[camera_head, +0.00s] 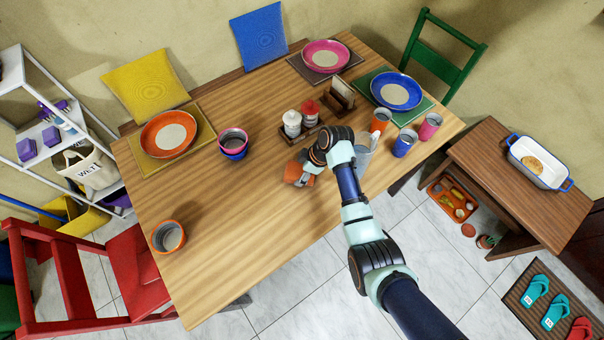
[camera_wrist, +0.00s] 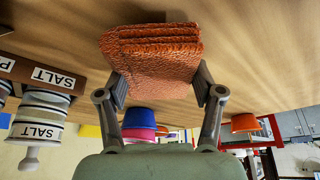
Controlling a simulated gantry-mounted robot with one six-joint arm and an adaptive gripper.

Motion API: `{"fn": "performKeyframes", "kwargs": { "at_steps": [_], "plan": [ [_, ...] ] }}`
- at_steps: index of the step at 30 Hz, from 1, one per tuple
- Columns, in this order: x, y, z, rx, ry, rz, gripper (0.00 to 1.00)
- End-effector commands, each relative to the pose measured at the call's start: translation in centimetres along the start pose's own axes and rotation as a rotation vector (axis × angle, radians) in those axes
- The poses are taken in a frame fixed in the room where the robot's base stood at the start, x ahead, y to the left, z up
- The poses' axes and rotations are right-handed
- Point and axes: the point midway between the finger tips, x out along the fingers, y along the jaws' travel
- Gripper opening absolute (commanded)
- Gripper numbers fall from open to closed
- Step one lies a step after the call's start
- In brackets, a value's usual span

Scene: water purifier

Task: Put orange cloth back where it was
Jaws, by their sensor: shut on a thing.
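The orange cloth (camera_head: 292,174) is a folded, textured stack near the middle of the wooden table. In the wrist view the cloth (camera_wrist: 152,55) fills the space between the two fingers. My gripper (camera_head: 305,171) is shut on it; in the wrist view the gripper's (camera_wrist: 160,88) fingers press the cloth from both sides. I cannot tell whether the cloth touches the table or is just above it. My arm hides part of the table behind the gripper.
A salt and pepper holder (camera_head: 302,128) stands just behind the gripper. Pink and blue stacked bowls (camera_head: 233,143) are to the left, and an orange bowl (camera_head: 168,237) is at the front left. Cups (camera_head: 404,143) stand to the right. The table's front middle (camera_head: 235,240) is clear.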

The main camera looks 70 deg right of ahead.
Motion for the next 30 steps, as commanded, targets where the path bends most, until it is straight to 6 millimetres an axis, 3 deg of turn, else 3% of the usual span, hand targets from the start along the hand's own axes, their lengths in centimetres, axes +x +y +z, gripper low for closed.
{"fn": "performKeyframes", "kwargs": {
  "at_steps": [2, 12, 13, 17, 26, 30],
  "plan": [
    [1.1, 0.0, 0.5, 0.0, 0.0, 0.0, 0.29],
    [1.4, 0.0, 0.6, 0.0, 0.0, 0.0, 0.29],
    [1.3, 0.0, 0.5, 0.0, 0.0, 0.001, 0.72],
    [1.3, 0.0, 0.5, 0.0, 0.0, 0.001, 0.92],
    [1.2, 0.0, 0.5, 0.0, 0.0, 0.001, 0.92],
    [-0.3, 0.1, 0.3, 0.0, 0.001, 0.003, 0.92]
  ]
}}
